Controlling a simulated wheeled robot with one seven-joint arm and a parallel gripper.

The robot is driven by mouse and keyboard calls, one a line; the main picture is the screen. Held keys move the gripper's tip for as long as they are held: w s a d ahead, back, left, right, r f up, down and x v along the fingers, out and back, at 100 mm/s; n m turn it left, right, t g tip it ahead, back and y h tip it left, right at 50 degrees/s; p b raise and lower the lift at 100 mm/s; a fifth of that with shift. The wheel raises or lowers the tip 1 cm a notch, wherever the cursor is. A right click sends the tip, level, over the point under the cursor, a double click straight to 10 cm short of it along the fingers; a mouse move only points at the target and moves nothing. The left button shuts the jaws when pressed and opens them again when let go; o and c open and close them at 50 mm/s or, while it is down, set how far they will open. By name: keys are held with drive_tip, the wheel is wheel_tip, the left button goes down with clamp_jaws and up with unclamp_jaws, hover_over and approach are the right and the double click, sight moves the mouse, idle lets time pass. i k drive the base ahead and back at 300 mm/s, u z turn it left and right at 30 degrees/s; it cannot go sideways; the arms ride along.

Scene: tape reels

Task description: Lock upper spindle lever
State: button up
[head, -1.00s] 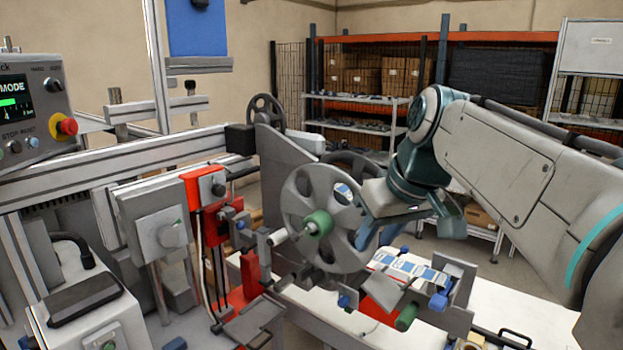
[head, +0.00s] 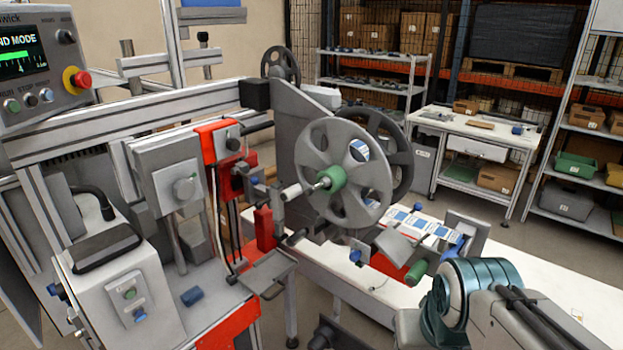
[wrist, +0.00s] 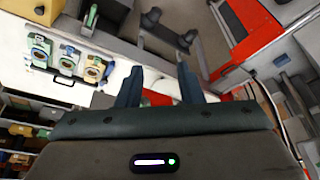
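The upper spindle carries a grey spoked reel (head: 377,190) with a green hub (head: 331,179). A short grey handle-like piece (head: 291,192) sticks out at the front end of the spindle, to the left of the hub. I cannot tell whether it is the lever or whether it is locked. In the wrist view the two blue-grey fingers of my gripper (wrist: 160,82) are apart with nothing held between them. The spindle and reel cannot be made out in the wrist view. In the head view my arm is low at the right and its fingers cannot be made out.
A label strip (head: 420,226) runs over the machine beside a green roller (head: 416,272). The white table (head: 355,285) lies below. A red-and-grey head unit (head: 222,140) stands left of the reel. A control panel (head: 35,70) is at the upper left. Shelves are behind.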

sight(309, 192)
drive_tip(key=u, duration=0.9)
drive_tip(key=i, duration=0.4)
drive_tip(key=z, duration=0.9)
